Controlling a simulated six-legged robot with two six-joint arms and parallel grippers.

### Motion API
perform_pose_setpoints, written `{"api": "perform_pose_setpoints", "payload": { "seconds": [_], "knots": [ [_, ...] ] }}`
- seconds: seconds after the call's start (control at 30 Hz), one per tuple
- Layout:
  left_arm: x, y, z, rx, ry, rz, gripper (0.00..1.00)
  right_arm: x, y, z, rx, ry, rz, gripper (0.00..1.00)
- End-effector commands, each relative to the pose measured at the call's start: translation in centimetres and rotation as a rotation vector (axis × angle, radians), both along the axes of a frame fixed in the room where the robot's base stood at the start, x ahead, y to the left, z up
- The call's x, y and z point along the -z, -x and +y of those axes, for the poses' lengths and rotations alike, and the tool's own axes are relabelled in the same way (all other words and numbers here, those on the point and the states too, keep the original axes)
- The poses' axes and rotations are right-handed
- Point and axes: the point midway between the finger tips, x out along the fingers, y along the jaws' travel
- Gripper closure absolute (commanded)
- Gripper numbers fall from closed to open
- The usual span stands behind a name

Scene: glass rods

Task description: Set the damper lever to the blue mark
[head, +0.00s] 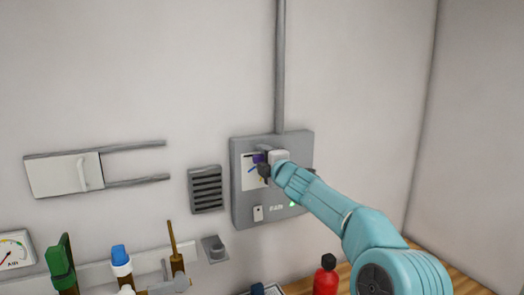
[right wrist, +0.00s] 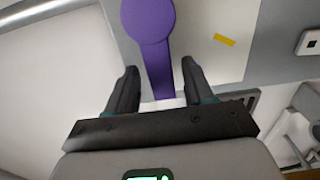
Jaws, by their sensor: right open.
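The purple damper lever (right wrist: 149,25) has a round hub and a straight arm in the right wrist view. In the head view only a small purple part (head: 258,158) of it shows beside my gripper. My right gripper (right wrist: 160,66) is open, with one finger on each side of the lever's arm; I cannot tell whether either finger touches it. In the head view the right gripper (head: 265,169) is at the panel's pale plate. A small blue mark (head: 252,170) shows on this plate, left of the gripper. My left gripper is not in view.
The grey panel (head: 244,213) hangs on the wall under a vertical pipe (head: 280,70). A yellow mark (right wrist: 224,40) is on the plate. A slotted vent (head: 205,190) is left of the panel. Below are a red bottle (head: 326,278) and several tools on a rail.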

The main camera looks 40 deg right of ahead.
Motion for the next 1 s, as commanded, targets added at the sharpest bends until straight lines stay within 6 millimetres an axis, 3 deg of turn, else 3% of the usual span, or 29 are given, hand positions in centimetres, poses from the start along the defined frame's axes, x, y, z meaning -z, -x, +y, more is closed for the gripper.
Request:
{"api": "perform_pose_setpoints", "payload": {
  "seconds": [0.37,0.4,0.5,0.57,1.0],
  "knots": [
    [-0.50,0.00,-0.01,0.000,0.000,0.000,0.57,0.13,-0.99,-0.35,0.000,0.000,0.000,0.48],
    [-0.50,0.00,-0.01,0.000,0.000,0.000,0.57,0.14,-0.98,-0.34,0.000,0.000,0.000,0.51],
    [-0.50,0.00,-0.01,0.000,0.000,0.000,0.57,0.14,-0.97,-0.34,0.000,0.000,0.001,0.84],
    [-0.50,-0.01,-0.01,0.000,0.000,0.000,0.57,0.14,-0.97,-0.35,0.001,0.000,0.001,1.00],
    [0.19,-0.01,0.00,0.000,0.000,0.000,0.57,0.72,-0.92,-0.41,0.002,0.075,0.024,1.00]
  ]
}}
